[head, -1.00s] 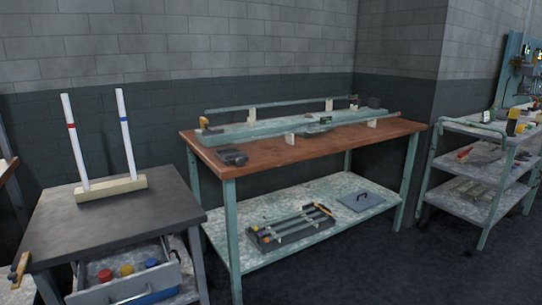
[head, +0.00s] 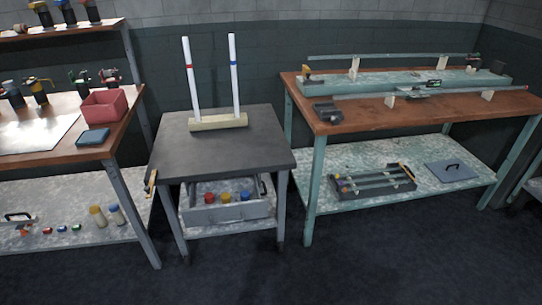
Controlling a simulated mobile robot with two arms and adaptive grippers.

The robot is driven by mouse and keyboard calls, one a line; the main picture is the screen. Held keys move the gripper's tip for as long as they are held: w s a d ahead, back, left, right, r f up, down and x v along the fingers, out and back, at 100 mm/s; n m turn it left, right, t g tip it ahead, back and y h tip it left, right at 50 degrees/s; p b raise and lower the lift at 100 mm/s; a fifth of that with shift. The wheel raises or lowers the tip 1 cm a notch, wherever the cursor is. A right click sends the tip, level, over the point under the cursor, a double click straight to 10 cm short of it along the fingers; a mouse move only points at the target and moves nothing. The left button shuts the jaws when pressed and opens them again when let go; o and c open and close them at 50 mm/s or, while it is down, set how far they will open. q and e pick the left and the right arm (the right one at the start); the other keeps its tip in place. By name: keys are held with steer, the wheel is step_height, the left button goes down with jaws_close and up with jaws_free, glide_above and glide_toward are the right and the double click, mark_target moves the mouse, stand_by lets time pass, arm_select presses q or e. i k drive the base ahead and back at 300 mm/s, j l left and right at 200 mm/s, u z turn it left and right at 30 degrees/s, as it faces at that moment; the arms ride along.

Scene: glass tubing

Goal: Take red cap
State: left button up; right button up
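A red cap (head: 210,198) sits in the open drawer (head: 230,213) under the small dark table, in the head view. Neither of my grippers shows in the view.
The small dark table (head: 262,150) holds a wooden stand (head: 218,123) with two upright white tubes, one red-banded, one blue-banded. A bench with a red bin (head: 104,107) is at the left, a wooden-topped workbench (head: 430,116) at the right. The floor (head: 330,270) in front is clear.

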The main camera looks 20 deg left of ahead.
mark_target(209, 198)
steer(key=i+j+u, duration=0.2)
steer(key=u, duration=0.15)
steer(key=i+j+u, duration=0.5)
steer(key=u, duration=0.2)
steer(key=i, duration=0.05)
